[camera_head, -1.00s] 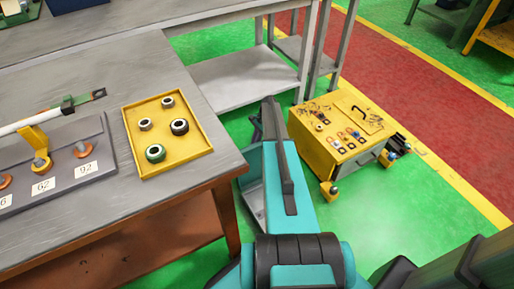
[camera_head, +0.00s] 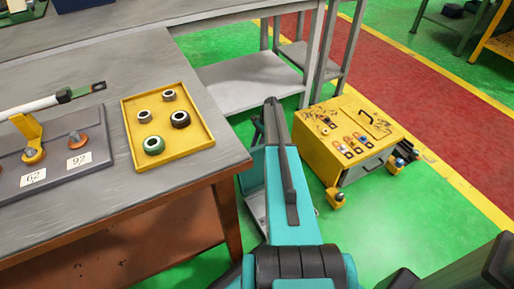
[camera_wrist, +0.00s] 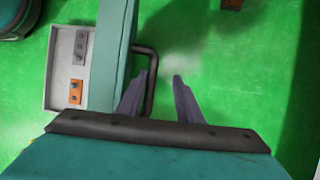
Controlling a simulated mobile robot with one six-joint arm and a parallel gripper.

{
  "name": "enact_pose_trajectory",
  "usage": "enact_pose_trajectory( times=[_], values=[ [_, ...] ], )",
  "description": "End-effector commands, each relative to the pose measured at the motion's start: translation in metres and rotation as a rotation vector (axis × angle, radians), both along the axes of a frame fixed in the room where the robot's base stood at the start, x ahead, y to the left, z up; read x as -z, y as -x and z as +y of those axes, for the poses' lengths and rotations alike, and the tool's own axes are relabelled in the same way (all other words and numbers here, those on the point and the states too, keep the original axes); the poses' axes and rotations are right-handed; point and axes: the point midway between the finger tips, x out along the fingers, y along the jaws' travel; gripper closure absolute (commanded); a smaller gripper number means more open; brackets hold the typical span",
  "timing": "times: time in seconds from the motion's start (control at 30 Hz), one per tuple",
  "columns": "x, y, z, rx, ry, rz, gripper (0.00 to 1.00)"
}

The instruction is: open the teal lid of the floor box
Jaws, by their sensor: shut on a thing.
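The floor box (camera_wrist: 50,75) is in the left of the wrist view, with its pale interior partly exposed. A grey plate and an orange plate show inside it. The teal lid (camera_wrist: 112,50) stands tilted up along the box's right side, with a dark bar handle (camera_wrist: 152,60) on its right face. My gripper (camera_wrist: 160,76) is shut on this handle, which passes between its two fingers. In the head view, my arm hides most of the box (camera_head: 254,207); a strip of the teal lid (camera_head: 251,177) shows left of it.
A grey workbench with a yellow tray (camera_head: 207,133) of several rings stands at left. A yellow cart (camera_head: 325,165) stands on the floor to the right of my arm. A grey shelf (camera_head: 250,78) is behind. Green floor is clear in front of the cart.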

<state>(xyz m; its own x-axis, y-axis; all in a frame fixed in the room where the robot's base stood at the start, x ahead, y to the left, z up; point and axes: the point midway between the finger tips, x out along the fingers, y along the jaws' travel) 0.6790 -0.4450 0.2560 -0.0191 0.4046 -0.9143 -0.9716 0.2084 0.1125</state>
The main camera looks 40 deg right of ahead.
Motion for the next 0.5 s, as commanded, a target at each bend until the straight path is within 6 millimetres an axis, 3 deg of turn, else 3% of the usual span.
enact_pose_trajectory(
  times=[0.03, 0.13, 0.17, 0.5],
  values=[
    [0.006, -0.0183, -0.0027, 0.006, 0.019, -0.042, 1.0],
    [0.0059, -0.0183, -0.0029, 0.006, 0.019, -0.042, 1.0],
    [0.0059, -0.0183, -0.0031, 0.006, 0.019, -0.042, 0.69],
    [0.0039, -0.016, -0.0042, 0.01, 0.02, -0.042, 0.69]
  ],
)
